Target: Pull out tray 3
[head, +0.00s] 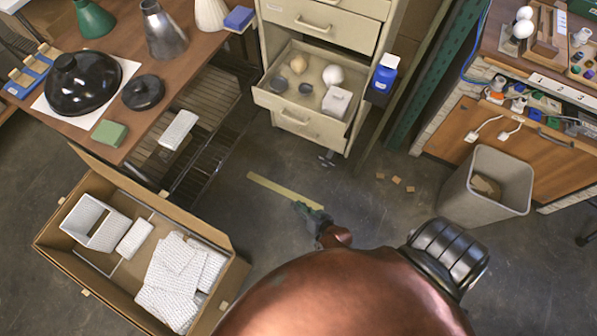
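A cream cabinet of drawers stands at the top centre, with its upper drawers (325,20) shut. One tray-like drawer (289,110) is pulled out and holds small round dark parts, a tan ball, a white ball and a white box. A shut drawer front with a handle (309,128) shows below it. No tray number is readable, so I cannot tell which is tray 3. My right gripper (311,216) is small and dark, low in front of the cabinet and apart from the drawers. Its fingers are too unclear to tell their state. My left gripper is not in view.
Slatted dark racks (213,108) stand under the left table (208,48). An open carton (55,257) with white packing fills the lower left. A grey bin (464,202) stands right. A yellow strip (270,186) and wood bits (396,180) lie on the otherwise open floor.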

